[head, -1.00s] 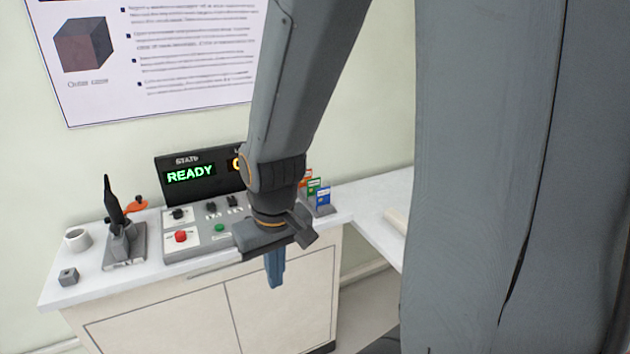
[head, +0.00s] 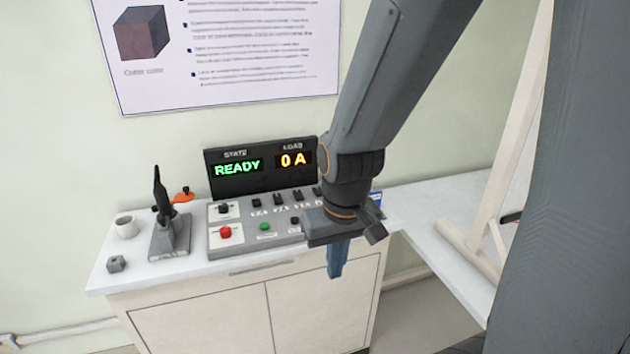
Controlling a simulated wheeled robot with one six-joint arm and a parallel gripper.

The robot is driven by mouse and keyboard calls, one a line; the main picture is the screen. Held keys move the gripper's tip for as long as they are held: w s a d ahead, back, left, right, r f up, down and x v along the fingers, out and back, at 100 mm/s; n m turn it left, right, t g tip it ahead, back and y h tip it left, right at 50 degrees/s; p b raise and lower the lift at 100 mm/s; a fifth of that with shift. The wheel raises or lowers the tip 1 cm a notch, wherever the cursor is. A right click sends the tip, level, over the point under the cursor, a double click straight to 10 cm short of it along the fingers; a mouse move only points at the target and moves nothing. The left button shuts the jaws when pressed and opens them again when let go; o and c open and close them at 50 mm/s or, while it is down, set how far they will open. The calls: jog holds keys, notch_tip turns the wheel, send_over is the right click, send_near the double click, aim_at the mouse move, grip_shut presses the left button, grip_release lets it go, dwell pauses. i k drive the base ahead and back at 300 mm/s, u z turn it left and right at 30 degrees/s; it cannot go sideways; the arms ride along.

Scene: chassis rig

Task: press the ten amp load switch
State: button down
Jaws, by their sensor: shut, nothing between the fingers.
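The control panel (head: 240,237) sits on the white bench, with a red button (head: 225,232), a green button (head: 264,227) and a row of small black load switches (head: 279,199). The labels under the switches are too small to read, so I cannot tell which is the ten amp one. Part of the panel's right end is hidden behind my arm. The display (head: 262,165) behind it reads READY and 0 A. My gripper (head: 337,275) points down with its blue fingers shut and empty. In the picture it hangs in front of the cabinet, right of and below the switches.
A black tool in a grey stand (head: 170,235), a white cup (head: 126,227), a small grey block (head: 116,264) and an orange item (head: 183,195) are left of the panel. A blue card (head: 376,198) shows behind my arm. A pale wooden frame (head: 470,245) stands at right.

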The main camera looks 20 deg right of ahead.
aim_at(318, 192)
jog(key=i, duration=0.85)
